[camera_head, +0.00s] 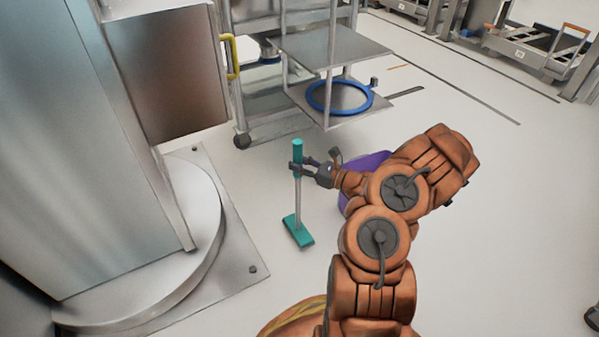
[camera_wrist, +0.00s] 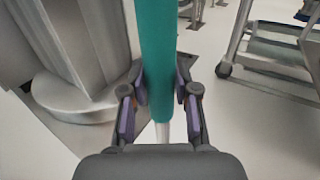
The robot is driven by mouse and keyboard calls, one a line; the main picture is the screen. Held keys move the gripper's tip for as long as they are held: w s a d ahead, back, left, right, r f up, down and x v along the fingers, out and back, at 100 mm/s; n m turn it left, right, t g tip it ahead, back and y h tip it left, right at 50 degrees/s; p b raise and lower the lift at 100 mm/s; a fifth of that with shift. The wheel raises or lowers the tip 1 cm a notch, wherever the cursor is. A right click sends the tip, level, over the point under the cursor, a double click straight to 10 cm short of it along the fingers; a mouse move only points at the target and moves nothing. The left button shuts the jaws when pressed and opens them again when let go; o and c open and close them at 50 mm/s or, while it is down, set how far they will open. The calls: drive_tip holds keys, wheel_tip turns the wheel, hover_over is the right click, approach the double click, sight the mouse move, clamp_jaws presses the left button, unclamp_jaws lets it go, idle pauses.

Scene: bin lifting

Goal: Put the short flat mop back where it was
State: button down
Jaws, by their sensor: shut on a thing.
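The short flat mop has a teal grip, a thin pale pole and a flat teal head (camera_head: 298,230). It stands nearly upright in the head view, with its head at or just above the floor; I cannot tell if it touches. My gripper (camera_head: 297,168) is shut on the mop's teal grip near the top. In the wrist view the teal grip (camera_wrist: 156,55) runs between the two fingers of my gripper (camera_wrist: 158,100), with the pale pole below. The mop's head is hidden in the wrist view.
A large metal machine with a round base (camera_head: 170,285) stands on the left on a floor plate. A metal cart (camera_head: 330,48) with a blue ring (camera_head: 340,111) stands behind. A purple object (camera_head: 362,163) is partly hidden behind my arm. The floor at right is open.

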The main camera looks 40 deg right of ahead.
wheel_tip(320, 180, down, 3)
drive_tip(key=shift+f+b, duration=0.1)
drive_tip(key=shift+b, duration=0.55)
drive_tip(key=c, duration=0.9)
unclamp_jaws()
drive_tip(key=shift+o, duration=0.2)
